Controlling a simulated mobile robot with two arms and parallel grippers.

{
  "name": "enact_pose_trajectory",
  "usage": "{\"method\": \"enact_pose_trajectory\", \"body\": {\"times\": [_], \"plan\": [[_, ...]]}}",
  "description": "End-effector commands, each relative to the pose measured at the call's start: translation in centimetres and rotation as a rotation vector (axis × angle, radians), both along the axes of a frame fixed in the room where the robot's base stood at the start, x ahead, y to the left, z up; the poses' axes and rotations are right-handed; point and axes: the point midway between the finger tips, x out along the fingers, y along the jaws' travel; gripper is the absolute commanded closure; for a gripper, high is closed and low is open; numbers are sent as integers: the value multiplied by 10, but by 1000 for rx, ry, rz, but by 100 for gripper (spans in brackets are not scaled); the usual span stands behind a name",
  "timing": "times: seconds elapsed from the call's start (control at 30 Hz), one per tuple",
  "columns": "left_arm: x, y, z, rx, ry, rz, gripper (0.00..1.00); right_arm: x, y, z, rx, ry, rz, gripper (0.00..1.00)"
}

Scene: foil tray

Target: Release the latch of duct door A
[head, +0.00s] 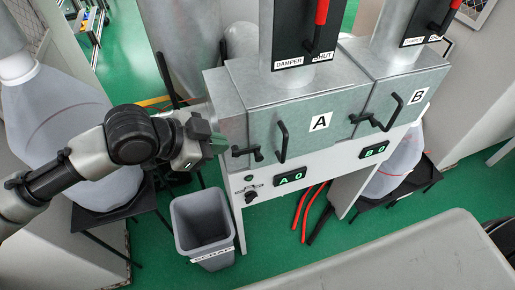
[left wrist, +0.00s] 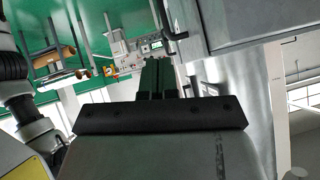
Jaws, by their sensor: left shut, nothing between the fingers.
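Duct door A (head: 300,138) is a grey metal door with an "A" label and a black bar handle (head: 282,143). It looks shut. Its black latch (head: 247,153) sits at the door's left edge and lies roughly level. My left gripper (head: 217,143) is just left of the latch, beside the duct box, with a small gap showing. Its fingers are together and empty; they also show in the left wrist view (left wrist: 157,78). A black hooked piece (left wrist: 178,36) shows beyond them there; I cannot tell whether it is latch or handle. My right gripper is not in view.
Door B (head: 397,98) with its own handle and latch is to the right. Displays "A 0" (head: 290,178) and "B 0" (head: 374,150) are below. A grey scrap bin (head: 203,222) stands under my left gripper. A large translucent jug (head: 50,130) is behind my left arm.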

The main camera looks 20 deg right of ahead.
Motion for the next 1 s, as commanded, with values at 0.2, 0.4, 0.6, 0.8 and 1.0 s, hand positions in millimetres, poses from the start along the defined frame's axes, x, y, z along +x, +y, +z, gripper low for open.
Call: {"method": "enact_pose_trajectory", "body": {"times": [0.2, 0.4, 0.6, 0.8, 1.0], "plan": [[1, 0, 0, -1, -1, 2, 100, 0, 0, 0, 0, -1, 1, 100], [3, -10, -5, -4, 2, 3, 100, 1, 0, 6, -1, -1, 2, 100], [8, -39, -26, -3, 4, 1, 100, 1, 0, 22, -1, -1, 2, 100], [16, -72, -54, -2, 3, 4, 100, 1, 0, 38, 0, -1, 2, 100], [22, -79, -84, 0, 3, 5, 100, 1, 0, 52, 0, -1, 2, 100]]}}
